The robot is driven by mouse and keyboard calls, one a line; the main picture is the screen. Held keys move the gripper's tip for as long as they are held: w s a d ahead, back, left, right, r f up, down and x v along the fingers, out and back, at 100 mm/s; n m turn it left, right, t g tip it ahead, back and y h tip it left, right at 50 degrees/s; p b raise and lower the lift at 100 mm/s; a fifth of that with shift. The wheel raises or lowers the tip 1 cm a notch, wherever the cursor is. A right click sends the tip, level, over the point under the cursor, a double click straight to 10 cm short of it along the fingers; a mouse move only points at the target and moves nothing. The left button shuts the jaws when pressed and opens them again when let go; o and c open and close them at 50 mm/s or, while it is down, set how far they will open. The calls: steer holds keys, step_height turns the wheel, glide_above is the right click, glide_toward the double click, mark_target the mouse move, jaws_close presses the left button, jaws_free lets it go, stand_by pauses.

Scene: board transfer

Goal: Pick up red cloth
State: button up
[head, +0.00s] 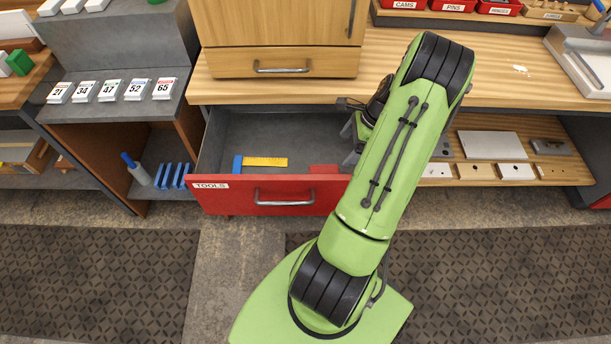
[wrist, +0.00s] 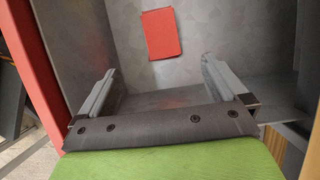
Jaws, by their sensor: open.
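The red cloth (wrist: 161,33) lies flat on the grey floor of an open drawer in the wrist view. In the head view a small part of the red cloth (head: 324,168) shows behind the drawer's red front (head: 240,198), next to my arm. My gripper (wrist: 158,75) is open and empty, its two fingers spread wide. The cloth is ahead of the fingers and apart from them. In the head view the gripper (head: 352,135) is mostly hidden behind my green arm, at the drawer's right side.
A yellow ruler (head: 266,161) and a blue object (head: 238,164) lie in the drawer's left part. The wooden counter (head: 480,80) overhangs the drawer. A shelf (head: 545,171) with metal plates and blocks stands to the right. Blue-handled items (head: 173,175) stand to the left.

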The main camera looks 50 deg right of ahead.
mark_target(326, 172)
steer(key=b+x, duration=0.4)
steer(key=x, duration=1)
steer(key=shift+w+f+b, duration=0.15)
steer(key=shift+f+b, duration=0.2)
steer(key=shift+f, duration=0.05)
steer(key=shift+r, duration=0.15)
steer(key=c, duration=1.1)
